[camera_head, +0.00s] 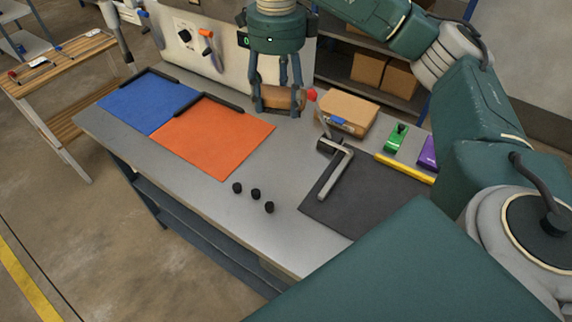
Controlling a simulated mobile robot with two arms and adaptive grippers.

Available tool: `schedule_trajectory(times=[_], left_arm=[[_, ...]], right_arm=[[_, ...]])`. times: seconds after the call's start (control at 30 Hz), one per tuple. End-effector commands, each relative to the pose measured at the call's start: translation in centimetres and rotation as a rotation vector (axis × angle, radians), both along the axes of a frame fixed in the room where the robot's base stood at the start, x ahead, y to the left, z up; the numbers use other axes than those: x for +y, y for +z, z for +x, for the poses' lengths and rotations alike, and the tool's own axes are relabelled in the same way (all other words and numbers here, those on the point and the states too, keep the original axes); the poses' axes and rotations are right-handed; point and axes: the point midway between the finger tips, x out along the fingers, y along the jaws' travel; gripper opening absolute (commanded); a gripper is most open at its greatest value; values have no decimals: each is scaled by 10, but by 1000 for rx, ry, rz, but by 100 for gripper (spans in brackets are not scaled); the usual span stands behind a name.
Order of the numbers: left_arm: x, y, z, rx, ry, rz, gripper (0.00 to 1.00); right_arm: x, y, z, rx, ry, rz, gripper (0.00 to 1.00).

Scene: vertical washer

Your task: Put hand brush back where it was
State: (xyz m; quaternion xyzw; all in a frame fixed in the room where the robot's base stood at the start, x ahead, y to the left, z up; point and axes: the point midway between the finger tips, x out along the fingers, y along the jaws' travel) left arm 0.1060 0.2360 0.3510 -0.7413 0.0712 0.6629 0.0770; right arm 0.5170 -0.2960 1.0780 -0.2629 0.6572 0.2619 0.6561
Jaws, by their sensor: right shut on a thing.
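My right gripper (278,104) is at the back of the grey workbench, in front of the pale upright panel. Its fingers are shut around a brown, wood-coloured thing (284,97), which looks like the hand brush. The fingers hide part of it, and I cannot tell whether it touches the bench top. I do not see my left gripper.
Blue (148,102) and orange (213,136) mats lie left on the bench (190,180). Three black knobs (255,194) stand near its front edge. A metal bracket (336,173) lies on the dark mat (375,200). A cardboard box (350,109) and red ball (311,95) are right of the gripper.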

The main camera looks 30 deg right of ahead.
Motion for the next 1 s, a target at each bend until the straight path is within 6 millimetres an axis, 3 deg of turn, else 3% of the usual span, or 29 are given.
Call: schedule_trajectory(times=[0.1, 0.27, 0.53, 0.8, 1.0], left_arm=[[1, -8, -3, 6, -1, 1, 40], [0, -12, -12, 18, -5, 1, 40], [-1, -26, -20, 30, -8, 1, 40], [-1, -12, -17, 26, -8, 0, 40], [-1, -10, -16, 23, -6, 0, 40]], right_arm=[[-11, 1, 6, -1, -219, 0, 34], [-17, -1, 9, 1, -356, -2, 34], [-17, -64, 7, 8, -371, -2, 34], [-18, -127, 7, 4, -370, -3, 34], [-18, -151, 8, -1, -369, -2, 34]])
